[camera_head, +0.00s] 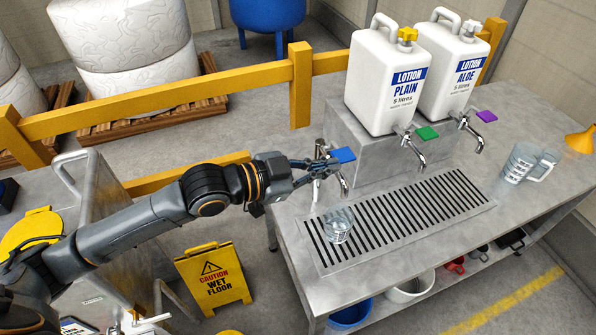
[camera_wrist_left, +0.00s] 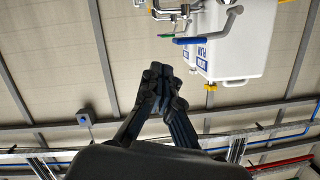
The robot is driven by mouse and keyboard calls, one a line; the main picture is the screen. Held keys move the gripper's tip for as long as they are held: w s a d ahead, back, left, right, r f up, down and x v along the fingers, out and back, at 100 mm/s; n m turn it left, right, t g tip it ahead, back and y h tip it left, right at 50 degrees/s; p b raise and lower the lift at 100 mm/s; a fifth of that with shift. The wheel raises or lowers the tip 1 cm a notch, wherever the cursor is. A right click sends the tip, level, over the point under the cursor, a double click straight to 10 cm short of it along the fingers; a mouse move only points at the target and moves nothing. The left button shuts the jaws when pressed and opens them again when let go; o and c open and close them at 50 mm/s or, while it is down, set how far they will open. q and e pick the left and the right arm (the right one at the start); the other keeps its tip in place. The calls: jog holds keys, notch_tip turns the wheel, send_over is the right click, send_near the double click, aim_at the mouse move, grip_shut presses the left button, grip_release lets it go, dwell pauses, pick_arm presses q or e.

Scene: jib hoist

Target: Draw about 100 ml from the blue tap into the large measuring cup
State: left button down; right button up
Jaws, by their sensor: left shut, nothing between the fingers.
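The blue tap (camera_head: 343,156) has a flat blue lever and a metal spout at the left end of the dispensing row. A clear cup (camera_head: 338,225) stands upright on the drain grate below its spout; any liquid in it is too small to tell. My left gripper (camera_head: 326,165) is shut and empty just left of the blue lever; I cannot tell if it touches. In the left wrist view, the closed fingers (camera_wrist_left: 160,88) sit below the blue lever (camera_wrist_left: 200,39). A clear measuring cup with dark markings (camera_head: 515,163) stands far right. My right gripper is not in view.
Two white lotion jugs (camera_head: 383,88) stand on a steel block, with a green tap (camera_head: 427,133) and a purple tap (camera_head: 486,116). A wet-floor sign (camera_head: 213,279) stands left of the table.

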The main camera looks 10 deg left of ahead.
pick_arm(q)
jog(key=b+v, duration=0.1)
jog(key=v, duration=0.5)
jog(key=shift+w+a+f, duration=0.1)
jog(key=shift+w, duration=0.1)
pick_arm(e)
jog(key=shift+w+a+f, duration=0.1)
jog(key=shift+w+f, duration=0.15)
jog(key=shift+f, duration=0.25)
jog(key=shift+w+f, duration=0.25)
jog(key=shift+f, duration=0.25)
